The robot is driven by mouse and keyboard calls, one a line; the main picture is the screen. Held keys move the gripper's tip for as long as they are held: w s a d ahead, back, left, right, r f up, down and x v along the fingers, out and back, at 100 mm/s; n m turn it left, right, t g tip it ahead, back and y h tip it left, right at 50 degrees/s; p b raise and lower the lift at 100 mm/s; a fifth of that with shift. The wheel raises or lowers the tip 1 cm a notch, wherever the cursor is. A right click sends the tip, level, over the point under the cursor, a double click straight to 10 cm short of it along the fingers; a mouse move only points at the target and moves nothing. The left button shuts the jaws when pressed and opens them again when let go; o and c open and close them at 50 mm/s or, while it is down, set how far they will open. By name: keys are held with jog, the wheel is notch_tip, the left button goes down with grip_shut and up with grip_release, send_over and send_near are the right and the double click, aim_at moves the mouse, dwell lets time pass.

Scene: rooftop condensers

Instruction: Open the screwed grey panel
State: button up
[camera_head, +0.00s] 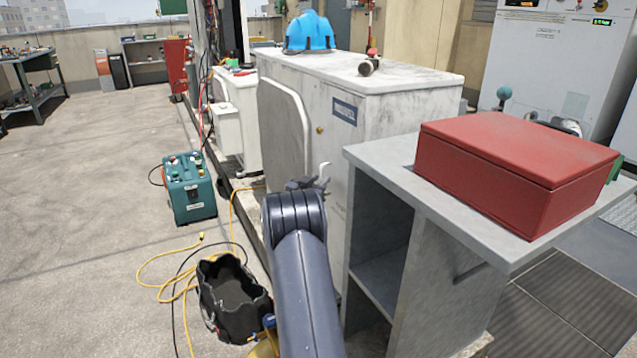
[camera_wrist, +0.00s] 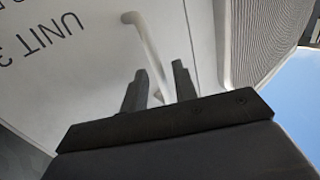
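The light grey panel (camera_wrist: 85,50) fills much of the wrist view, with "UNIT 3" lettering upside down. Its bent white handle (camera_wrist: 148,42) stands out from it. In the head view the handle (camera_head: 325,170) shows just beyond my gripper (camera_head: 308,184), low on the condenser's near face. In the wrist view my gripper (camera_wrist: 158,85) has its two dark fingers apart, with the handle's bar between them. I cannot tell whether a finger touches the bar. The panel looks closed; no screws can be made out. My arm hides the panel's lower part in the head view.
A grey shelf stand (camera_head: 372,160) with a red box (camera_head: 510,165) stands close right of my arm. A black bag (camera_head: 232,300), yellow hose (camera_head: 150,270) and teal machine (camera_head: 190,190) lie left. A blue helmet (camera_head: 310,32) sits on the condenser. Floor further left is clear.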

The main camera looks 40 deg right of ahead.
grip_shut()
jog(key=shift+a, duration=0.1)
dwell(0.4)
